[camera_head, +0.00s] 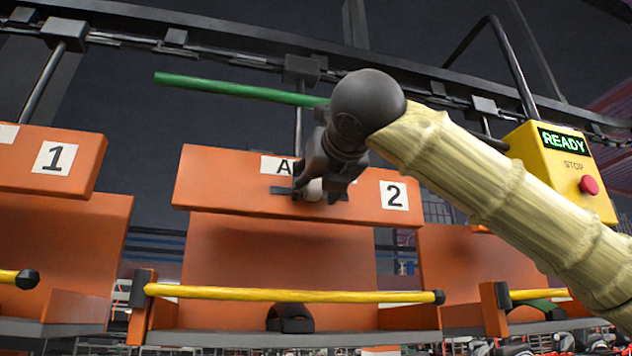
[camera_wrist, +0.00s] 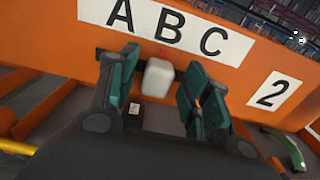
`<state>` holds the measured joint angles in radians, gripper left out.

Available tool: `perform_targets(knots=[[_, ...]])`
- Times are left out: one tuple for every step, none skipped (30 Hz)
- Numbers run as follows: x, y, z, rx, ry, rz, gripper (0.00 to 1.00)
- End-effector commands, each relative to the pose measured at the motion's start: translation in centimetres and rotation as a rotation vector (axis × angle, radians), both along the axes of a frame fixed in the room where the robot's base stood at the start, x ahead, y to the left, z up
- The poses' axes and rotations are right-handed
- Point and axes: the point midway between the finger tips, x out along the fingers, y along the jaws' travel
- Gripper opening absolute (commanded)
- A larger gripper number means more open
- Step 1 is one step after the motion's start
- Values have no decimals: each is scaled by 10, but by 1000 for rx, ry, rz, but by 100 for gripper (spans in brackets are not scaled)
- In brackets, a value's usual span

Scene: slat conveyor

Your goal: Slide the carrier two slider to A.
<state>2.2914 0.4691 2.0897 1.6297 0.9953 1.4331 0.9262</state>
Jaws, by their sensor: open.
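Carrier two is an orange panel (camera_head: 228,182) marked 2 (camera_head: 394,195), with the 2 sign (camera_wrist: 272,91) also in the wrist view. Its white slider knob (camera_wrist: 158,78) sits in a dark horizontal slot (camera_head: 280,190), below the letter B on the white A B C label (camera_wrist: 168,28). In the head view, my gripper hides B and C, and the knob (camera_head: 313,190) shows between the fingers. My gripper (camera_wrist: 160,88) is open at the panel, one teal-padded finger on each side of the knob. Gaps show on both sides of the knob.
Carrier one (camera_head: 50,160) hangs to the left. A yellow bar (camera_head: 290,295) crosses below carrier two. A green rod (camera_head: 230,90) is above the panel. A yellow box (camera_head: 560,170) at the right shows READY and has a red stop button (camera_head: 589,185).

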Motion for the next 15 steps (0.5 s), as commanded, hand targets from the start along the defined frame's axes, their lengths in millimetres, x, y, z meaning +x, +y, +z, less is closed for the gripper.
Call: perform_targets(knots=[[0,0,0,0,0,0,48],[0,0,0,0,0,0,48],[0,0,0,0,0,0,48],[0,0,0,0,0,0,45],[0,0,0,0,0,0,39],[0,0,0,0,0,0,32],[0,0,0,0,0,0,26],[0,0,0,0,0,0,21],[0,0,0,0,0,0,14],[0,0,0,0,0,0,8],[0,0,0,0,0,0,3],[0,0,0,0,0,0,0],[0,0,0,0,0,0,0],[0,0,0,0,0,0,0],[0,0,0,0,0,0,0]])
